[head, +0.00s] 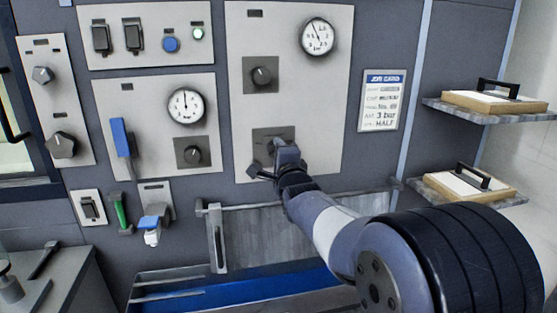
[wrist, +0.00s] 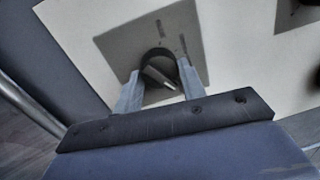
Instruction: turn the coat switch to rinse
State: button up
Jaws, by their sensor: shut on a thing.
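A dark rotary switch (wrist: 158,77) sits on a grey square plate (wrist: 184,40) in the wrist view, on a light panel. My gripper (wrist: 158,88) is around this knob, one finger on each side, shut on it. In the head view my gripper (head: 270,160) is at the lower square plate (head: 262,134) of the tall middle panel, and my gripper and arm hide most of the knob. The plate's markings are too small and blurred to read, so I cannot tell which position the knob points to.
Above is another knob (head: 262,75) and a round gauge (head: 317,36). A job card (head: 383,100) hangs to the right. A blue lever (head: 121,138), a second gauge (head: 186,105) and a knob (head: 192,153) are to the left. A horizontal rail (head: 345,194) runs below the panel.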

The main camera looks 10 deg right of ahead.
jog(key=shift+f+m+b, duration=0.1)
jog(key=shift+m+b, duration=0.25)
jog(key=shift+m, duration=0.45)
jog(key=o, duration=1)
jog(key=shift+c, duration=0.2)
jog(key=s+b, duration=0.1)
jog(key=s, duration=0.9)
jog(key=shift+s+f+b, duration=0.3)
jog(key=shift+s+b, duration=0.05)
jog(key=shift+s, duration=0.05)
jog(key=shift+w, duration=0.1)
jog(key=w+p, duration=0.1)
jog(key=w, duration=0.9)
jog(key=shift+w+r+p, duration=0.3)
jog(key=shift+r, duration=0.05)
